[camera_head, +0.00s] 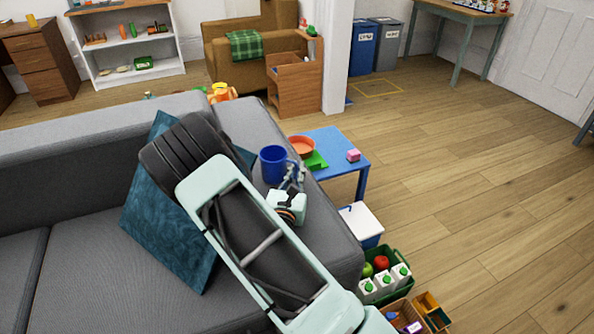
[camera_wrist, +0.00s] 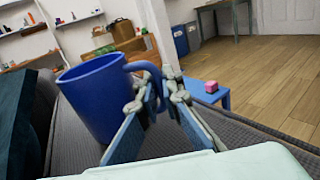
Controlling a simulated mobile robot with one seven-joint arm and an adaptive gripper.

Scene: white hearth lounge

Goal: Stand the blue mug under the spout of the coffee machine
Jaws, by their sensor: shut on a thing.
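The blue mug (camera_head: 272,163) is upright above the grey sofa, just beyond my fingertips in the head view. In the wrist view the mug (camera_wrist: 92,100) fills the left side, with its handle reaching right to the fingers. My gripper (camera_head: 292,176) is shut on the mug's handle, and its fingertips (camera_wrist: 164,92) hide part of that handle. I cannot tell how far the mug is above the sofa. I cannot make out a coffee machine or its spout in either view.
A grey sofa (camera_head: 75,215) with a teal cushion (camera_head: 165,235) lies below my arm. A low blue table (camera_head: 340,143) holds an orange bowl (camera_head: 301,146) and a pink block (camera_head: 353,155). A green crate (camera_head: 400,295) stands beside the sofa. The wooden floor at right is clear.

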